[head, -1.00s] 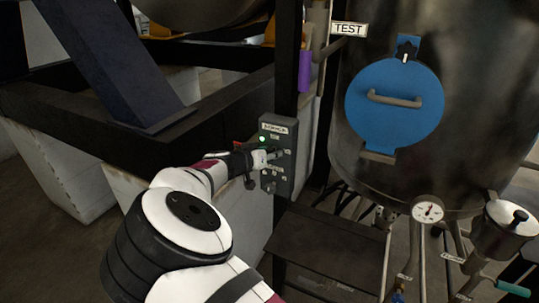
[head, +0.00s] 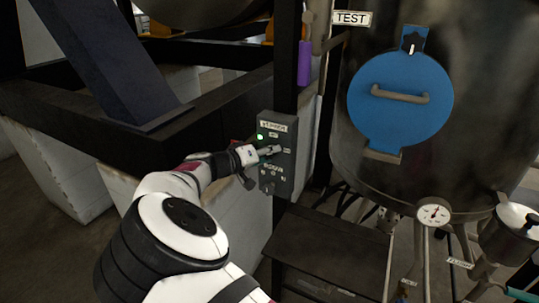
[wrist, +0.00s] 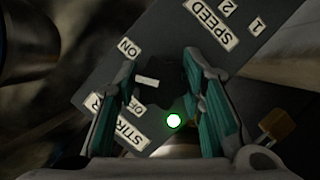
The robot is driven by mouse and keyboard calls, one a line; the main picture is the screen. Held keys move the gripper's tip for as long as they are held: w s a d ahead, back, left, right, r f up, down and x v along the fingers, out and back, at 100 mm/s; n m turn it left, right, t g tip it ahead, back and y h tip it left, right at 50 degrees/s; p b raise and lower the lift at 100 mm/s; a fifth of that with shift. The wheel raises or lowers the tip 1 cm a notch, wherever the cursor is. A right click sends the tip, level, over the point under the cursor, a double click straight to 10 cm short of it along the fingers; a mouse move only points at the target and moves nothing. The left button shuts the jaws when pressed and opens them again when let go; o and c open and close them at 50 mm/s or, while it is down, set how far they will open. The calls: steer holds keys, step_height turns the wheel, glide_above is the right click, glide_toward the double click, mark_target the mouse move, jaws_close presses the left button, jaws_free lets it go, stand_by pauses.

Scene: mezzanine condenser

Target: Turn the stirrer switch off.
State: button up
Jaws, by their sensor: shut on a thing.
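The grey control panel (head: 284,185) on the dark post carries a STIRRER label (head: 273,126). Its green lamp (head: 260,137) is lit, and it also glows in the wrist view (wrist: 173,121). My gripper (head: 270,151) is at the upper part of this panel. In the wrist view my gripper (wrist: 163,95) has its fingers on either side of the dark stirrer switch (wrist: 165,80) and is shut on it. A white mark on the switch lies between the ON label (wrist: 129,48) and the partly hidden OFF label (wrist: 137,106). The fingers hide parts of the switch.
The SPEED label (wrist: 208,22) and numbers are on the same panel. A steel tank with a blue round hatch (head: 400,100) and a gauge (head: 433,214) stands at right. A dark box (head: 325,250) is below the panel. Dark beams stand at left.

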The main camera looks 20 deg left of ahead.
steer(key=n+h+b, duration=0.1)
steer(key=n, duration=0.1)
steer(key=n+t+h+b, duration=0.1)
steer(key=n, duration=0.2)
steer(key=shift+w+f+b, duration=0.1)
steer(key=shift+f+b, duration=0.05)
steer(key=shift+b, duration=0.15)
steer(key=n+t+h+b, duration=0.1)
steer(key=n+t, duration=0.1)
steer(key=n, duration=0.3)
steer(key=shift+n, duration=0.3)
stand_by(0.3)
steer(key=o, duration=1.2)
steer(key=shift+c, duration=0.2)
steer(key=v, duration=1.2)
